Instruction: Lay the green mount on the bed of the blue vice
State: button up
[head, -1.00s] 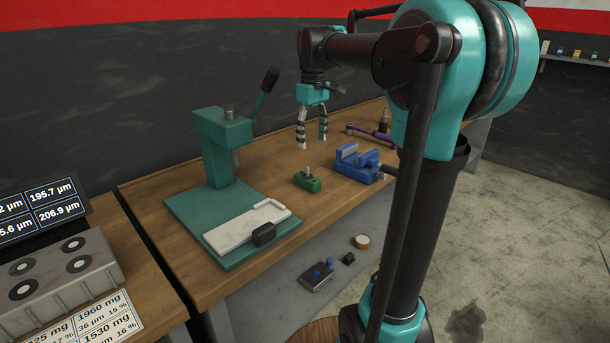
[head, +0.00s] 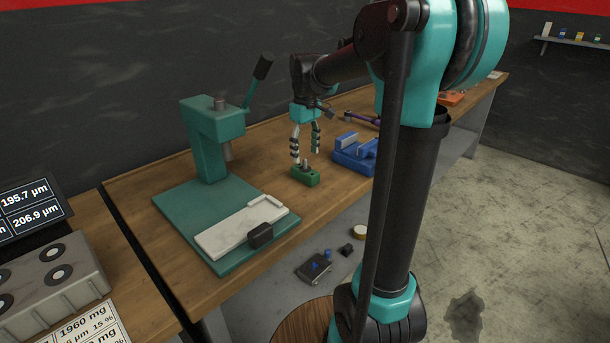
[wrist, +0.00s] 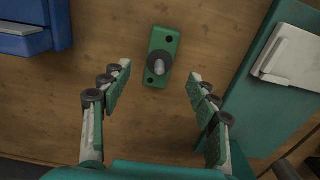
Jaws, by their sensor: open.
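The green mount (head: 306,177) is a small green block with a grey upright pin, lying on the wooden bench. In the wrist view the mount (wrist: 162,57) lies ahead of my gripper, centred between the finger lines, with a dark ring around its pin. My gripper (head: 304,160) is open and empty, above and just behind the mount; its fingers also show in the wrist view (wrist: 157,82), spread wide. The blue vice (head: 354,155) stands on the bench to the right of the mount. Its corner shows at the upper left of the wrist view (wrist: 35,28).
A green press (head: 215,140) with a raised lever stands to the left. Its base plate carries a white tray (head: 240,230) with a dark block at its front. A purple-handled tool (head: 360,119) lies behind the vice. Bare bench lies around the mount.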

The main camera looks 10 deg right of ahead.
aim_at(305, 168)
jog(key=shift+w+f, duration=0.1)
jog(key=shift+f, duration=3.15)
jog(key=shift+c, duration=0.4)
grip_shut()
